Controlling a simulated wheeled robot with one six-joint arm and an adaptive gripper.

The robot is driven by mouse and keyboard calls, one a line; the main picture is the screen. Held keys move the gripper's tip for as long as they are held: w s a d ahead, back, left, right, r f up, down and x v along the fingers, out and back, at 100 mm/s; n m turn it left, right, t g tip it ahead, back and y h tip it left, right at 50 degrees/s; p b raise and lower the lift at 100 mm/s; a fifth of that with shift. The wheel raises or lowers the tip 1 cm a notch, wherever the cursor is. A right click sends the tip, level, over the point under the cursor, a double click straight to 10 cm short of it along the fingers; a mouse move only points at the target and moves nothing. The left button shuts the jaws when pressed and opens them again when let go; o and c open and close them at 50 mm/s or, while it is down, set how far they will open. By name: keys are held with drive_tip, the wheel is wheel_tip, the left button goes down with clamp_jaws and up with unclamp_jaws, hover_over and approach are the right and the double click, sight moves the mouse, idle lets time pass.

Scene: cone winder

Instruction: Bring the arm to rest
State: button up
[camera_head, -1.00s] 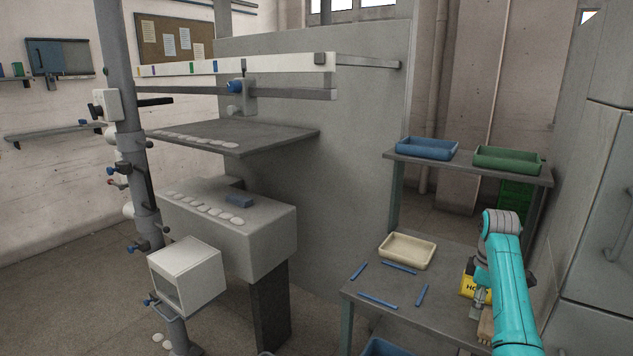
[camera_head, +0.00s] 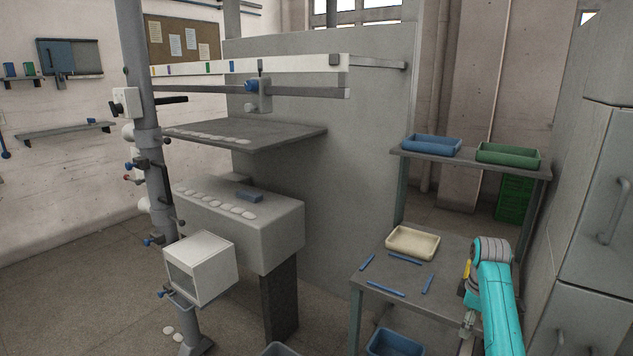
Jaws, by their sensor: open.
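My teal arm (camera_head: 497,305) stands at the right, over the right end of the low table (camera_head: 440,262). My gripper (camera_head: 467,326) shows only as a small grey part at the arm's left, by the table's front right edge. It is open, and I see nothing held in it. Most of the gripper is hidden behind the arm. A yellow object (camera_head: 462,276) on the table is mostly covered by the arm.
The low table holds a cream tray (camera_head: 412,254) and several blue sticks (camera_head: 386,288). A shelf behind bears a blue tray (camera_head: 431,146) and a green tray (camera_head: 508,155). Grey cabinets (camera_head: 595,230) stand close at the right. The winder (camera_head: 240,225) is at left.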

drive_tip(key=s+a+f+m+t, duration=0.1)
drive_tip(key=s+a+f, duration=0.2)
drive_tip(key=f, duration=0.5)
drive_tip(key=s+a+f+m+t, duration=0.1)
drive_tip(key=s+a+f, duration=0.1)
drive_tip(key=s+f, duration=0.35)
drive_tip(key=s+a+f+m+t, duration=0.1)
drive_tip(key=s+a+f, duration=0.15)
drive_tip(key=f, duration=0.75)
drive_tip(key=s+a+f+m+t, duration=0.1)
drive_tip(key=s+a+f+t, duration=0.2)
drive_tip(key=s, duration=0.5)
drive_tip(key=s+a+f+m+t, duration=0.1)
drive_tip(key=s+a+f, duration=0.3)
drive_tip(key=s, duration=0.4)
drive_tip(key=s+a+r+m+t, duration=0.25)
drive_tip(key=s+r, duration=0.55)
drive_tip(key=s, duration=0.6)
drive_tip(key=s+a+r+m+t, duration=0.3)
drive_tip(key=s+r, duration=0.5)
drive_tip(key=s, duration=0.6)
drive_tip(key=s+a+r, duration=0.1)
drive_tip(key=s+r, duration=0.2)
drive_tip(key=r, duration=0.3)
drive_tip(key=s+r+t, duration=0.1)
drive_tip(key=s+r, duration=0.1)
drive_tip(key=r, duration=0.5)
drive_tip(key=shift+s+a, duration=0.35)
drive_tip(key=shift+s, duration=0.05)
drive_tip(key=shift+t, duration=0.25)
